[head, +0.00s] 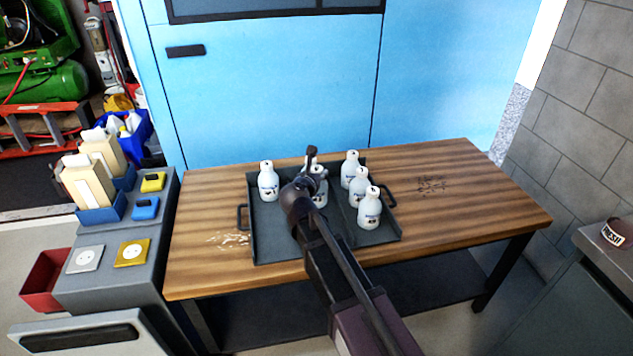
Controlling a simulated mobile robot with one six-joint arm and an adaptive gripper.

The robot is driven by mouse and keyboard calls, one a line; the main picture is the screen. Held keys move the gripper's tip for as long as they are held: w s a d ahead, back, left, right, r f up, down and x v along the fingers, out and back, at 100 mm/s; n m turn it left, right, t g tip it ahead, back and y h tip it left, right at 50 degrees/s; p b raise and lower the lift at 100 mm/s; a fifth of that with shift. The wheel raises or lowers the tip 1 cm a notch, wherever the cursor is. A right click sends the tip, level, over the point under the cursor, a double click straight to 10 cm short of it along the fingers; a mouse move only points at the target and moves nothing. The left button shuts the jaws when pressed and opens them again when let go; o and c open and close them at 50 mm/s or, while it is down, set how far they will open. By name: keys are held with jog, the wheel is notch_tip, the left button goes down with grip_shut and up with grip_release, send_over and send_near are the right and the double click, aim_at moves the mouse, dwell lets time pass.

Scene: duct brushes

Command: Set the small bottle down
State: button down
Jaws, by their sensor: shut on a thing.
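Several white bottles with dark-marked labels stand in a dark tray (282,247) on the wooden table. One bottle (268,183) is in the tray's left part; a back bottle (350,168), a middle bottle (359,187) and a front bottle (369,210) form a row on the right. My gripper (314,166) is over the middle of the tray, shut on a white small bottle (320,196). My gripper and wrist cover much of this bottle. I cannot tell whether its base touches the tray, or whether the white patch behind the fingers is another bottle.
A grey cabinet (590,300) is at right.

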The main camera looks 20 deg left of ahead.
jog(key=shift+f+b, duration=1)
jog(key=shift+f, duration=0.35)
jog(key=shift+f, duration=0.1)
jog(key=shift+c, duration=1.2)
grip_release()
jog(key=shift+s+r, duration=0.15)
jog(key=shift+r, duration=0.1)
jog(key=p+v, duration=0.3)
jog(key=v, duration=0.8)
jog(key=shift+s+p, duration=0.3)
jog(key=shift+d, duration=0.1)
